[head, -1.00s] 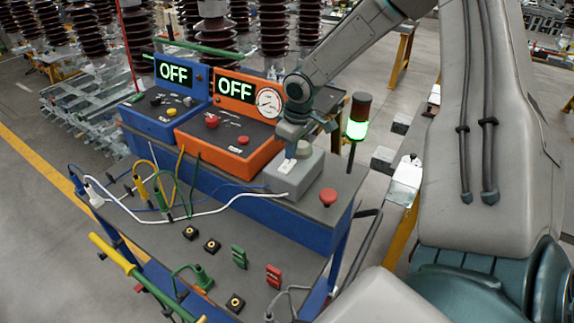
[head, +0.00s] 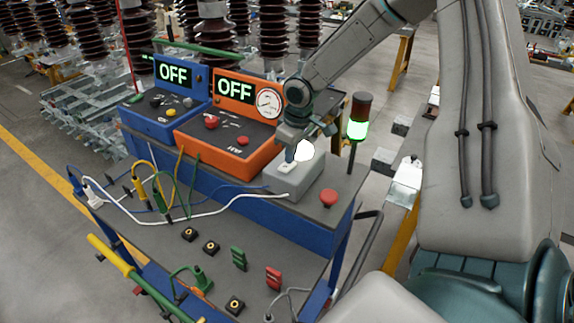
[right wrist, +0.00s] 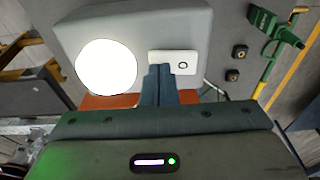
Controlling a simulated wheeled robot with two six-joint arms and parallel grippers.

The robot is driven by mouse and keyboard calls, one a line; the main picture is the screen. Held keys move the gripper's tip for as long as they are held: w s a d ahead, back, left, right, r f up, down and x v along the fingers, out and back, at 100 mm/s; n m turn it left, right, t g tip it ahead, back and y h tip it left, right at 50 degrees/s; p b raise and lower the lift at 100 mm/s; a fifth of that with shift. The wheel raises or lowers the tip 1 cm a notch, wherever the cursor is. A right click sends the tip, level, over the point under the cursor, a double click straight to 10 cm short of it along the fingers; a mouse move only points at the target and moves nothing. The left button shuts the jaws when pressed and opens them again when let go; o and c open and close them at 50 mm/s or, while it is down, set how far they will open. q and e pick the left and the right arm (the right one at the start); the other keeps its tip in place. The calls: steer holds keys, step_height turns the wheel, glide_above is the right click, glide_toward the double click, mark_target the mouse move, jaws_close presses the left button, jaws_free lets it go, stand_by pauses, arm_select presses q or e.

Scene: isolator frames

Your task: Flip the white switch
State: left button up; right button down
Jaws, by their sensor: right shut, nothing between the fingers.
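The white switch (head: 286,168) is on the sloped front of a grey box (head: 310,181), and a round lamp (head: 304,150) on that box glows bright white. In the right wrist view the white switch (right wrist: 187,62) is a pale plate with a small dark ring mark. My right gripper (head: 290,157) is shut and empty, with its fingertips at the switch. In the right wrist view the fingers (right wrist: 160,70) overlap the plate's left end; I cannot tell whether they press on it. My left gripper is not in view.
An orange unit (head: 228,144) and a blue unit (head: 165,117), both reading OFF, stand left of the grey box. A red mushroom button (head: 328,197) and a signal tower (head: 358,125) lit green are to the right. Cables cross the lower panel.

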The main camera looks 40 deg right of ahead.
step_height(320, 180, up, 7)
steer(key=p, duration=0.4)
steer(key=shift+p, duration=0.3)
stand_by(0.5)
